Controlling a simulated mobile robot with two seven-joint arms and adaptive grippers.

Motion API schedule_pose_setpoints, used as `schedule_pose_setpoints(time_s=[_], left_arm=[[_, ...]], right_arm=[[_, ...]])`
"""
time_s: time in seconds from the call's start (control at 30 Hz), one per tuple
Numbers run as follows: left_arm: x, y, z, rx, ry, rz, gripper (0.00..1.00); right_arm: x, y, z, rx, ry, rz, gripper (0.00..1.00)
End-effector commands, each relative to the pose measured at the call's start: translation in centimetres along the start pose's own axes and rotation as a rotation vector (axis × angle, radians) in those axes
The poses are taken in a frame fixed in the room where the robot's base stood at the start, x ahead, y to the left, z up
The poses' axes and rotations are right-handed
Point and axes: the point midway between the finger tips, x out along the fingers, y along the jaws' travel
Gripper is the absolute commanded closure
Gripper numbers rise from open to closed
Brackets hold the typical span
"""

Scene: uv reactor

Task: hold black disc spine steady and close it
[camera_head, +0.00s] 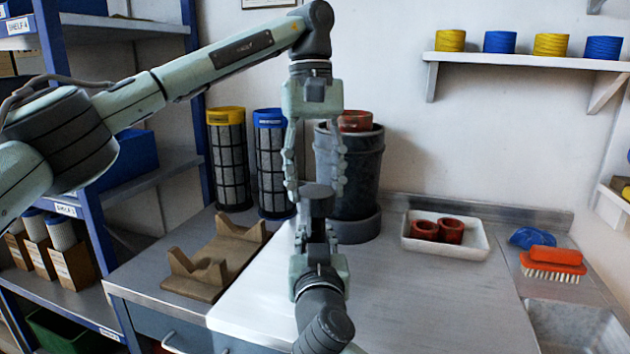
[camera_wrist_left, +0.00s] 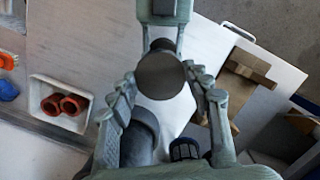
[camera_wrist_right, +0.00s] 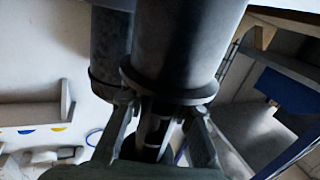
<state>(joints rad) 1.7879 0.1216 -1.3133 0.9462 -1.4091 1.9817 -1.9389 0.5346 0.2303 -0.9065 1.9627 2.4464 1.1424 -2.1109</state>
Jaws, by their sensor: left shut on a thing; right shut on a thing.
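The black disc (camera_head: 317,201) is held upright over the work surface in the head view. Its round dark top (camera_wrist_left: 160,76) shows in the left wrist view. My left gripper (camera_head: 315,192) reaches down from above, its fingers shut on the disc from either side. My right gripper (camera_head: 317,238) comes from the front, its fingers shut around the narrow dark spine (camera_wrist_right: 154,132) below a wider black flange (camera_wrist_right: 165,92). How firmly each finger touches is partly hidden.
A tall dark cylinder (camera_head: 364,180) stands close behind the disc. Two mesh filters (camera_head: 227,165) and a brown cradle (camera_head: 207,275) are left. A white tray (camera_head: 470,246) with red rings and a red brush (camera_head: 553,262) are right. The white surface (camera_head: 420,300) has free room.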

Motion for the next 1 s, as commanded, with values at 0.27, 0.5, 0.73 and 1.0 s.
schedule_pose_setpoints(time_s=[0.27, 0.5, 0.73, 1.0], left_arm=[[-0.13, 0.12, 0.04, 0.646, 0.004, -0.098, 0.71], [-0.05, 0.14, 0.07, 0.935, 0.001, -0.139, 0.71], [-0.05, 0.14, 0.08, 0.95, 0.0, -0.14, 0.71], [-0.03, 0.14, 0.08, 0.949, 0.0, -0.14, 0.3]], right_arm=[[-0.01, 0.01, 0.11, -0.001, -0.002, 0.0, 1.0], [-0.01, 0.0, 0.12, -0.001, -0.002, 0.0, 1.0], [-0.01, -0.01, 0.13, -0.001, -0.003, 0.0, 1.0], [-0.02, -0.02, 0.14, -0.001, -0.003, 0.0, 1.0]])
